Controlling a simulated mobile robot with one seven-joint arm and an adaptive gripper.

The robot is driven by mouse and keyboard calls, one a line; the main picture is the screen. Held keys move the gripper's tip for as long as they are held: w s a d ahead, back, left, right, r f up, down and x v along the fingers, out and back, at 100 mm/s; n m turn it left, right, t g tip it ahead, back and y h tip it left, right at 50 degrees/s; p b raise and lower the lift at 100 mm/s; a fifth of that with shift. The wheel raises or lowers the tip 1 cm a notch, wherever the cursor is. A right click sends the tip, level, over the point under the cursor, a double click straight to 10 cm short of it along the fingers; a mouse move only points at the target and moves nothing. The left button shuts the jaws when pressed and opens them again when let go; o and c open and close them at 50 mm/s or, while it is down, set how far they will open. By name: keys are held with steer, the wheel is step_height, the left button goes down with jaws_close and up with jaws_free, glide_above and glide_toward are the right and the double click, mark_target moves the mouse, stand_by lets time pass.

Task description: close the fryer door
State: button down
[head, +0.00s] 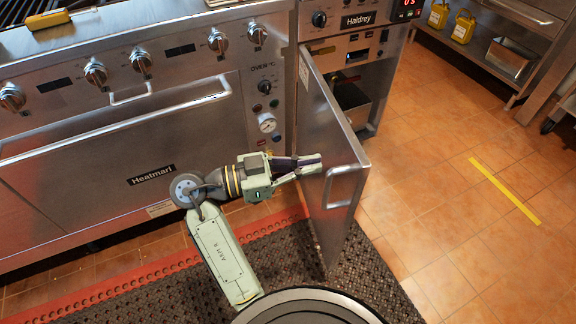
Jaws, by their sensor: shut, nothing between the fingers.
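The fryer door (330,130) is a steel panel standing wide open, swung out toward me from the fryer (365,48). I cannot tell whether the tips touch the door.
The steel oven (140,155) with its bar handle and knobs stands left of the door. A dark perforated mat (290,245) with a red edge lies below. Tiled floor (440,200) with a yellow strip is clear at right. A shelf (470,58) with yellow containers stands at the back right.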

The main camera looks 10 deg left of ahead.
mark_target(352, 159)
steer(key=p+x, duration=0.1)
steer(key=x, duration=0.4)
steer(key=shift+d+r, duration=0.1)
steer(key=shift+d, duration=0.2)
steer(key=shift+w+d, duration=0.25)
steer(key=shift+d, duration=0.15)
steer(key=shift+d, duration=0.1)
